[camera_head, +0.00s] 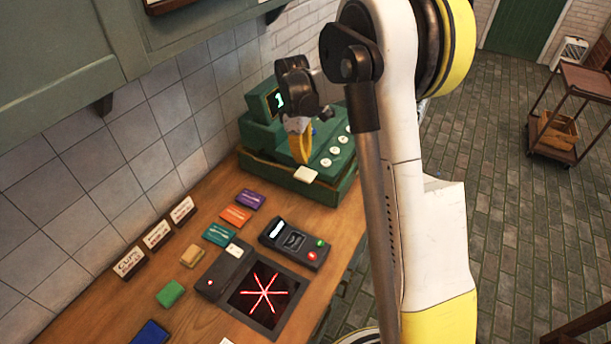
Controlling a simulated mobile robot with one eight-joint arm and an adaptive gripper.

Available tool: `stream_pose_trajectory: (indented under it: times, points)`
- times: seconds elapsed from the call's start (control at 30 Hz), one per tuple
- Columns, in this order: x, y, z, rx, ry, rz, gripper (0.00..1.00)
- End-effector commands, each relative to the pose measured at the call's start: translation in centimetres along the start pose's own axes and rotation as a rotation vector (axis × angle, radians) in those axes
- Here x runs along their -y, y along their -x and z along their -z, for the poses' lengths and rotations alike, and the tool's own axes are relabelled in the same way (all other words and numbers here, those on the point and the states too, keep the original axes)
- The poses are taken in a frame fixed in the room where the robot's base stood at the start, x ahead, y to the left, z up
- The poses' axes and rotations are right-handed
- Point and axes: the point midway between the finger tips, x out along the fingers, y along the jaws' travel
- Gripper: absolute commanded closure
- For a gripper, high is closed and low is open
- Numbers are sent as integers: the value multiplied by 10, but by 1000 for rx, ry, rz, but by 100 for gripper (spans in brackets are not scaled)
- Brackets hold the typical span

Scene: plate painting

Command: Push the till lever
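The till (258,137) is a green cash register on the wooden counter against the tiled wall, with a small lit display, round white keys and a cream tab (305,174) at its front. I cannot tell for sure which part is the lever; my arm hides the till's right side. My gripper (301,160) is in front of the till, pointing down, its yellow fingertips just above the cream tab. I cannot tell whether they touch the till or whether the gripper is open. I see nothing held in it.
On the counter (215,325) are a black card terminal (294,243), a scanner with red lines (265,295), coloured cards (236,215), small blocks and standing signs (157,234). A green cabinet (60,50) overhangs the left. A wooden cart (588,80) stands on the open floor at right.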

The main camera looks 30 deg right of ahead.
Motion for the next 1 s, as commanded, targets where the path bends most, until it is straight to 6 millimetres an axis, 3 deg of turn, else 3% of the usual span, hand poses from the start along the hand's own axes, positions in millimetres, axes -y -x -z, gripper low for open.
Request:
stream_pose_trajectory:
  times: [0.3,0.77,1.0]
  points:
    - [0,-41,0,0,-1,0,100]
    - [0,-46,0,0,0,0,100]
    - [0,-67,2,0,0,0,100]
